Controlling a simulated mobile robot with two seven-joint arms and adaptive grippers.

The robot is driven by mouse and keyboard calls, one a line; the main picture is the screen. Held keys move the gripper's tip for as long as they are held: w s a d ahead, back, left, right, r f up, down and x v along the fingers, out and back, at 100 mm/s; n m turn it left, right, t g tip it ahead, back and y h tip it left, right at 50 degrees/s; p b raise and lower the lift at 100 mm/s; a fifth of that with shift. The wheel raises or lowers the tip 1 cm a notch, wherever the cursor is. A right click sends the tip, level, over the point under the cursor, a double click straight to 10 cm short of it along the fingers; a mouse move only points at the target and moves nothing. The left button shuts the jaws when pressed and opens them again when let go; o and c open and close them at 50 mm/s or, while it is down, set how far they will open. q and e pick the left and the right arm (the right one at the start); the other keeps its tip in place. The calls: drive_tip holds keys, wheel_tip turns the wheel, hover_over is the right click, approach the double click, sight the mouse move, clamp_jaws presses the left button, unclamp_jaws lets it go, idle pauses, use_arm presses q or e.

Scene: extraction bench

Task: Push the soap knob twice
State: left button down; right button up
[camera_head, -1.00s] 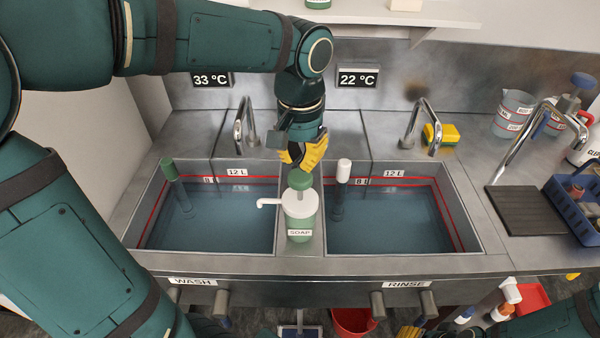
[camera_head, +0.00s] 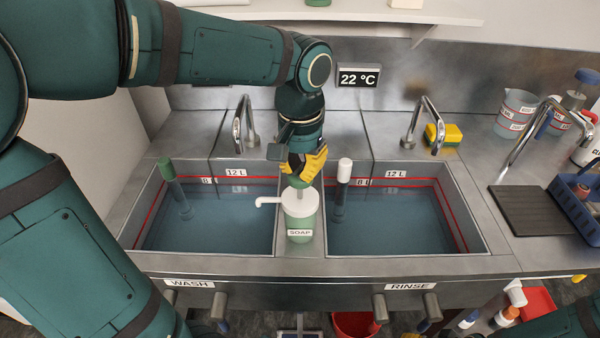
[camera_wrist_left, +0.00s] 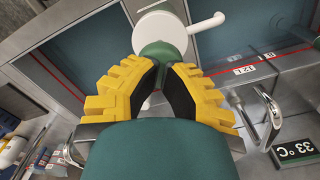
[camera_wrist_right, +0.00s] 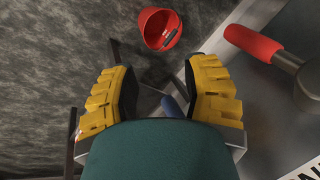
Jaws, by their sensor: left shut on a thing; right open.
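The soap dispenser (camera_head: 300,226) stands on the divider between the two sinks, a green bottle with a SOAP label, white collar and white spout pointing left. Its green soap knob (camera_head: 298,182) is on top, partly hidden by my left gripper (camera_head: 303,172). In the left wrist view my left gripper (camera_wrist_left: 165,75) has its yellow fingers around the green knob (camera_wrist_left: 158,54), shut on it from above; the white collar (camera_wrist_left: 160,33) shows beyond. My right gripper (camera_wrist_right: 160,88) is open and empty, low in front of the bench.
The wash sink (camera_head: 205,254) and rinse sink (camera_head: 400,254) hold water on either side of the dispenser. Taps (camera_head: 238,125) stand behind. A yellow sponge (camera_head: 450,134), beakers (camera_head: 517,112) and a blue basket (camera_head: 568,205) are at right. A red bucket (camera_wrist_right: 160,30) is on the floor.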

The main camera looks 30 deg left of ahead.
use_arm(q)
drive_tip(key=shift+f+b, duration=0.9)
drive_tip(key=shift+f, duration=0.55)
drive_tip(key=shift+r, duration=0.1)
drive_tip(key=shift+r+p, duration=2.85)
drive_tip(key=shift+r, duration=0.2)
drive_tip(key=shift+f, duration=0.1)
drive_tip(key=shift+f+b, duration=2.2)
drive_tip(key=shift+f, duration=0.85)
drive_tip(key=shift+r, duration=0.1)
drive_tip(key=shift+r+p, duration=2.75)
drive_tip(key=shift+r, duration=0.3)
